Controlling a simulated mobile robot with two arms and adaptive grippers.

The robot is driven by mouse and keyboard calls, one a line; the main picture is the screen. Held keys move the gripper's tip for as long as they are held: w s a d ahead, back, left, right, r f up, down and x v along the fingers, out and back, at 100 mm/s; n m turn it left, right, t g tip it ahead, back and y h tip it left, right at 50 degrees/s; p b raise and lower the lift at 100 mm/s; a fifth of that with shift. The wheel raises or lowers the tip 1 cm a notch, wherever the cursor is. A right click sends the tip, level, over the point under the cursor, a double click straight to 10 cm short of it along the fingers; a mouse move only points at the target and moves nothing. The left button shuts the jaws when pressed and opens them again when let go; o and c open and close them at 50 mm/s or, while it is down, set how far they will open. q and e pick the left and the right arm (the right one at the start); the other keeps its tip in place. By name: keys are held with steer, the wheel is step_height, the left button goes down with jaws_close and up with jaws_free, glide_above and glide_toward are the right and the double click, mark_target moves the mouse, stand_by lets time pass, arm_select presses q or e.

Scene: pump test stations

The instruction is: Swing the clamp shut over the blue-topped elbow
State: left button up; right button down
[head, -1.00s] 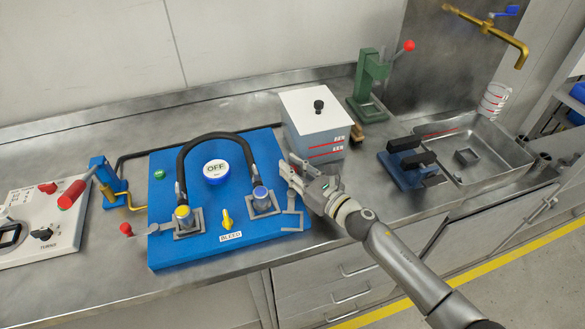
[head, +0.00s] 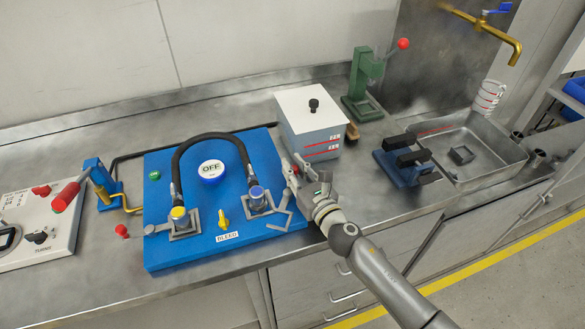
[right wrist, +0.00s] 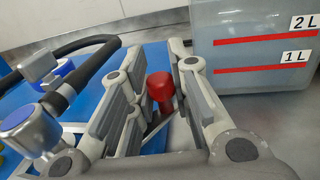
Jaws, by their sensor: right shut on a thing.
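The blue-topped elbow (head: 256,196) stands at the right of the blue panel (head: 190,254), at one end of the black hose. Its blue cap (right wrist: 17,115) appears to show at the left of the right wrist view. The grey clamp (head: 283,216) lies to the right of the elbow, swung out from it, with its bar not over the elbow. My right gripper (head: 289,171) is at the panel's right edge, beside the elbow. My left gripper is not in view.
A white-lidded tank (head: 311,122) stands close behind my right gripper. A yellow-topped elbow (head: 179,213), an OFF display (head: 210,170) and a yellow bleed valve (head: 223,218) are on the panel. A blue fixture (head: 405,163) and a sink tray (head: 490,150) are to the right.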

steer(key=c, duration=1.3)
jaws_free()
steer(key=v, duration=1.2)
